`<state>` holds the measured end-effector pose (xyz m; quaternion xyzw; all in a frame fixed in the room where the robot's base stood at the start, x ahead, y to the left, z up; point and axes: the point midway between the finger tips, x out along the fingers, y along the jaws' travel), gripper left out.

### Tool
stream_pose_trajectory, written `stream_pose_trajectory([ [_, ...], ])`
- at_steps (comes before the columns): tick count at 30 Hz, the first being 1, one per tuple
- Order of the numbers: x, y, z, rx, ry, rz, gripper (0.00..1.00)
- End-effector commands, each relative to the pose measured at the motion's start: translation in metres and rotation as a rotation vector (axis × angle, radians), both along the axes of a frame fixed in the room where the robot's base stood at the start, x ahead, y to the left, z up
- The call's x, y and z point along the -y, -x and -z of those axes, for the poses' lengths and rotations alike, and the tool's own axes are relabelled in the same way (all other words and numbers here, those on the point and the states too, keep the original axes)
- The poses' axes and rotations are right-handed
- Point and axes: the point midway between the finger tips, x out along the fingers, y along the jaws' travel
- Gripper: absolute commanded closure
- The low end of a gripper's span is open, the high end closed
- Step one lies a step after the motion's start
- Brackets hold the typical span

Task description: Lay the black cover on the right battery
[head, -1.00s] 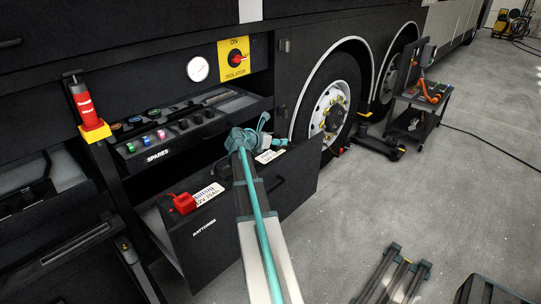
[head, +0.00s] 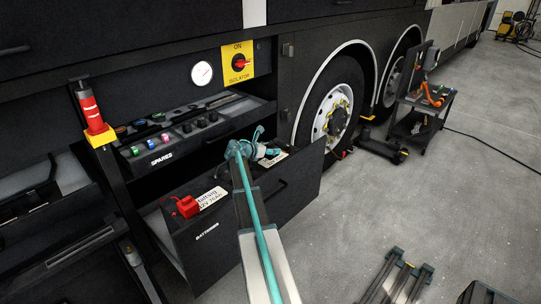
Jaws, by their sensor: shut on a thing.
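The open battery drawer (head: 212,262) holds two batteries with white labels. The left battery (head: 208,198) has a red cap (head: 187,206) at its left end. The right battery (head: 277,160) shows only part of its label, behind my arm and gripper. My teal gripper (head: 266,152) is over the drawer, right by the right battery. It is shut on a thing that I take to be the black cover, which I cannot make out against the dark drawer. Whether it touches the battery cannot be told.
The spares tray (head: 215,128) with several coloured caps is above and behind the drawer. A red-and-yellow post (head: 95,120) stands at left. The wheel (head: 333,112) and a tool trolley (head: 420,115) are at right.

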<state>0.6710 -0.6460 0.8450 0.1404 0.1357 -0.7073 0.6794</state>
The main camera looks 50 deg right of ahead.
Motion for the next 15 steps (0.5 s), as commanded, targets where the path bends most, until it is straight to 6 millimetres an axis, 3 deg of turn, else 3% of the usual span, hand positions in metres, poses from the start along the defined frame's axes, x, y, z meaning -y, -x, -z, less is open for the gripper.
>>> stream_pose_trajectory([
  [8, 0.009, -0.01, 0.014, 0.0, 0.0, -0.001, 0.7],
  [15, 0.008, -0.008, 0.043, -0.001, 0.0, 0.0, 0.7],
])
